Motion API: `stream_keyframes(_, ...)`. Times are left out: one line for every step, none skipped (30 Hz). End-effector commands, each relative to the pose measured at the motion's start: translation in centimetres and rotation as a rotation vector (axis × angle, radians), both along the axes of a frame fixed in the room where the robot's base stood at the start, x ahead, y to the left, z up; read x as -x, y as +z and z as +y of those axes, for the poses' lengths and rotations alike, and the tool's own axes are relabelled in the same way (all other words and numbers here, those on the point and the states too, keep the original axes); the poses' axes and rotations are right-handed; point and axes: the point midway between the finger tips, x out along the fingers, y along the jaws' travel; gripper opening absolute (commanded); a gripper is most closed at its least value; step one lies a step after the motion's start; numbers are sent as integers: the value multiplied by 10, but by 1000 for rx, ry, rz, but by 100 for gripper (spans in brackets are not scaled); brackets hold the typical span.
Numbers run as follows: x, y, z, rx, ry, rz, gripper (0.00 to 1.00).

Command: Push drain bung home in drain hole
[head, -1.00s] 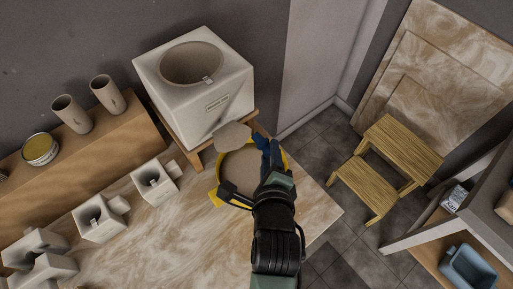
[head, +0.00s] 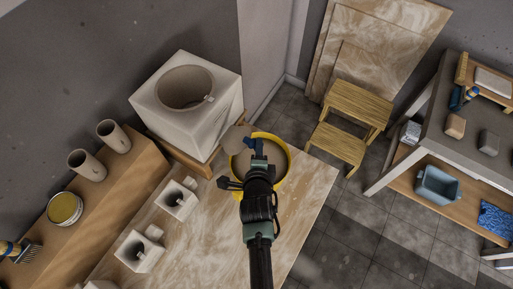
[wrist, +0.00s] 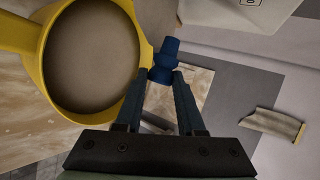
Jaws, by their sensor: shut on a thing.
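My gripper (wrist: 160,80) is shut on a blue stepped plug, the drain bung (wrist: 165,58), held at the fingertips in the wrist view. The bung also shows as a small blue shape (head: 257,146) in the head view, in front of the yellow bucket (head: 288,176). In the wrist view it appears beside the bucket's rim (wrist: 143,45), apart from any hole. A large white box (head: 190,122) with a round top opening stands behind and left of my gripper. I cannot make out the drain hole; my arm and the bucket hide part of that area.
A grey round piece (head: 236,138) lies between box and bucket. White moulds (head: 177,200) stand on the marbled table (head: 215,240). Cups (head: 86,165) and a yellow tin (head: 65,208) are on the left shelf. A wooden step stool (head: 338,143) is at right. Floor shows beyond the table's right edge.

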Motion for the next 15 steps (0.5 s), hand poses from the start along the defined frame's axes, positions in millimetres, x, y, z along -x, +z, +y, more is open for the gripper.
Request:
stream_keyframes(0,0,0,0,0,0,0)
stream_keyframes(0,0,0,0,0,0,0)
stream_keyframes(0,0,0,2,1,1,0)
stream_keyframes(0,0,0,3,1,2,0)
stream_keyframes(0,0,-1,5,2,5,0)
stream_keyframes(-1,0,2,6,5,4,0)
stream_keyframes(-2,-1,4,5,7,3,0)
stream_keyframes(-4,-1,6,5,7,3,0)
stream_keyframes(-6,-1,8,6,7,4,0)
stream_keyframes(-7,-2,10,5,7,3,0)
stream_keyframes(-9,-2,13,4,8,3,0)
stream_keyframes(-11,-2,16,6,9,4,0)
stream_keyframes(-13,-2,18,4,8,3,0)
stream_keyframes(-15,-2,20,6,7,4,0)
stream_keyframes(-17,-1,24,6,7,2,0)
